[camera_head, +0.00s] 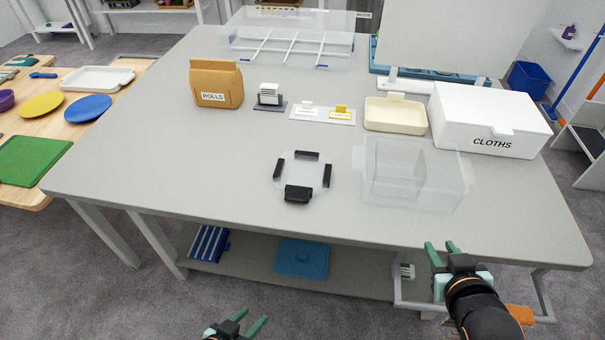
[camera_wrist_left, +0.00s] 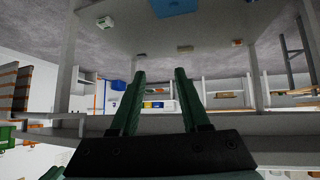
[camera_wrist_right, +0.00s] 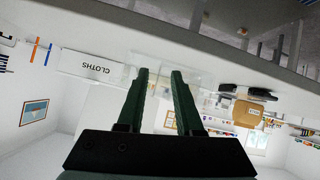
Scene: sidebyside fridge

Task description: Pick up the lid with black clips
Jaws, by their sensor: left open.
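The lid (camera_head: 314,170) is a clear, nearly see-through panel with black clips on its sides. It lies flat on the grey table (camera_head: 230,190), left of a clear open container (camera_head: 414,188). My left gripper (camera_head: 247,322) is open and empty, low in front of the table and below its top. My right gripper (camera_head: 441,248) is open and empty at the table's front edge, to the right of the lid and nearer than the clear container. In the right wrist view, dark clips (camera_wrist_right: 262,94) show to the right of the fingers.
Behind the lid stand a brown ROLLS bag (camera_head: 217,84), small label cards (camera_head: 322,112), a cream tray (camera_head: 395,116) and a white CLOTHS box (camera_head: 491,120). The table's left front is clear. A lower shelf (camera_head: 245,262) holds a blue item (camera_head: 301,258).

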